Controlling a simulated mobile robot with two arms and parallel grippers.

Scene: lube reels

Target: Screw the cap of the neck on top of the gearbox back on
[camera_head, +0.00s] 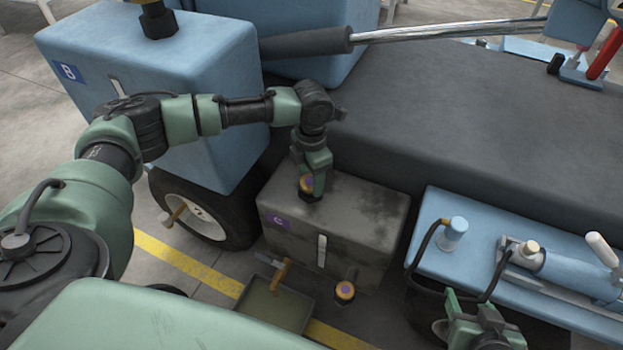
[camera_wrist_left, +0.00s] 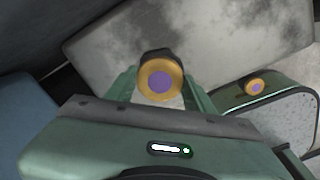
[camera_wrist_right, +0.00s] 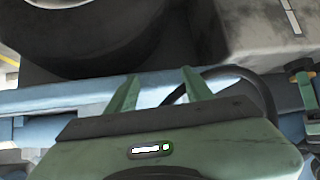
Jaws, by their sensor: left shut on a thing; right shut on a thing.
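The gearbox (camera_head: 370,215) is a stained grey box with a purple C label. A yellow cap with a purple top (camera_head: 306,184) is at the black neck on its top. My left gripper (camera_head: 312,180) reaches down from above and is shut on this cap. In the left wrist view the cap (camera_wrist_left: 160,80) sits between the fingers, with black behind it. How far it is seated on the neck is hidden. My right gripper (camera_head: 465,310) is low at the right, by the blue bench; a black hose (camera_wrist_right: 180,92) passes between its fingers, and its exact grip is unclear.
A second yellow-purple cap (camera_head: 345,291) is low at the gearbox's front, near a tray (camera_head: 275,305). A large blue box B (camera_head: 160,90) stands at left above a wheel (camera_head: 215,215). The blue bench (camera_head: 470,250) carries a cylinder. A dark slab (camera_head: 440,120) lies behind.

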